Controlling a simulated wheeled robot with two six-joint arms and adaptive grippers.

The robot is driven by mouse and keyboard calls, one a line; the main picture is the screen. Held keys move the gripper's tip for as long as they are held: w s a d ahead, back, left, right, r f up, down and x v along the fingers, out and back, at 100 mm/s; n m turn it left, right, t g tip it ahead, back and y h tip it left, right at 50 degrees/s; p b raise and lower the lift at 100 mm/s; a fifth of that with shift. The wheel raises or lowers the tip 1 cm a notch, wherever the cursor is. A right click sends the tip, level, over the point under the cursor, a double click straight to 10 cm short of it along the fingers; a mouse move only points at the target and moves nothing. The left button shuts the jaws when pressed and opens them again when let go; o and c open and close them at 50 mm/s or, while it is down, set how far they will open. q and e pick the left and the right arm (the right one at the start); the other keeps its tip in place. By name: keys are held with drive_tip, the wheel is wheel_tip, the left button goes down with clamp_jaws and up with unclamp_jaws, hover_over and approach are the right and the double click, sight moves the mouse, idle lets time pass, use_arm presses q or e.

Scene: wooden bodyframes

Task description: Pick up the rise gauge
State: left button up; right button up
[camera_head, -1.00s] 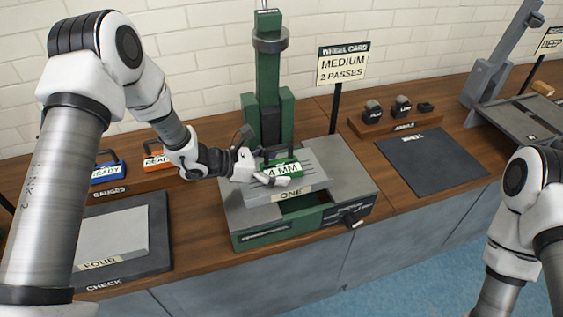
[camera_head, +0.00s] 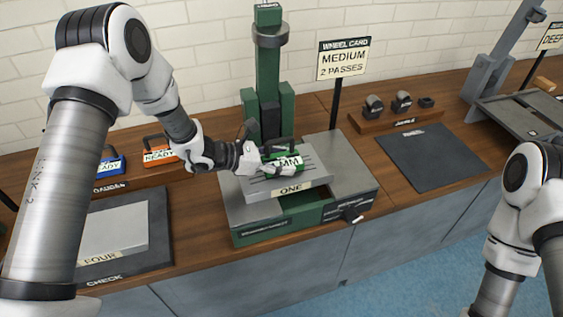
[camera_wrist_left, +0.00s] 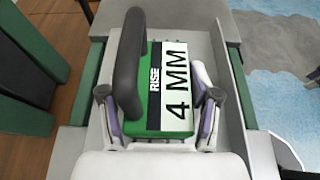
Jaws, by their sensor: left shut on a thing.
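The rise gauge (camera_wrist_left: 182,105) is a green block with a dark handle and a white label reading RISE 4 MM. In the head view the gauge (camera_head: 292,163) is over the grey plate marked ONE (camera_head: 262,194), on the green machine. My left gripper (camera_wrist_left: 158,112) is shut on the gauge, a finger at each side of the block. In the head view this gripper (camera_head: 276,162) partly covers the gauge's label. I cannot tell whether the gauge rests on the plate. My right arm shows at the right edge, its gripper out of view.
A green column (camera_head: 268,80) stands behind the gauge. A blue gauge (camera_head: 109,166) and an orange gauge (camera_head: 160,155) sit in a rack at left. A MEDIUM sign (camera_head: 342,62) stands behind right. A dark mat (camera_head: 432,160) lies clear at right.

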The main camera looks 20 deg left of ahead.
use_arm(q)
drive_tip(key=shift+r, duration=0.45)
drive_tip(key=shift+s+a+r+b, duration=0.1)
drive_tip(key=shift+s+r+b, duration=0.15)
drive_tip(key=shift+r, duration=0.2)
drive_tip(key=shift+s+r+b, duration=0.15)
drive_tip(key=shift+r+b, duration=0.2)
drive_tip(key=shift+r, duration=0.1)
drive_tip(key=s+a+b, duration=0.1)
drive_tip(key=s, duration=0.3)
drive_tip(key=s+r+b, duration=0.1)
drive_tip(key=s, duration=0.4)
drive_tip(key=s+a+b, duration=0.1)
drive_tip(key=s, duration=0.4)
drive_tip(key=shift+a+r, duration=0.3)
drive_tip(key=shift+s, duration=0.5)
